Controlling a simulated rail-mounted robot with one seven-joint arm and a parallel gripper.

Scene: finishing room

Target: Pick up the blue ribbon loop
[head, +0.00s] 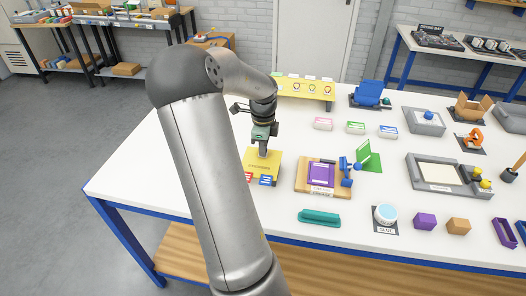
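My gripper (263,152) points down at the far edge of a yellow board (262,164) on the white table. Its fingers show as one narrow grey shape, so their opening does not show. A small flat blue piece (267,181) lies at the board's near edge, beside a red one (248,177). I cannot tell whether this blue piece is the blue ribbon loop; no clear blue loop shows. The gripper is above and apart from it, toward the far side. My arm covers part of the table to the left.
Right of the board is a wooden block with a purple panel (321,175) and an upright blue part (346,171). A teal bar (319,217) and a round jar (385,214) lie nearer the front. A yellow rack (304,90) stands behind. The table's left end is clear.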

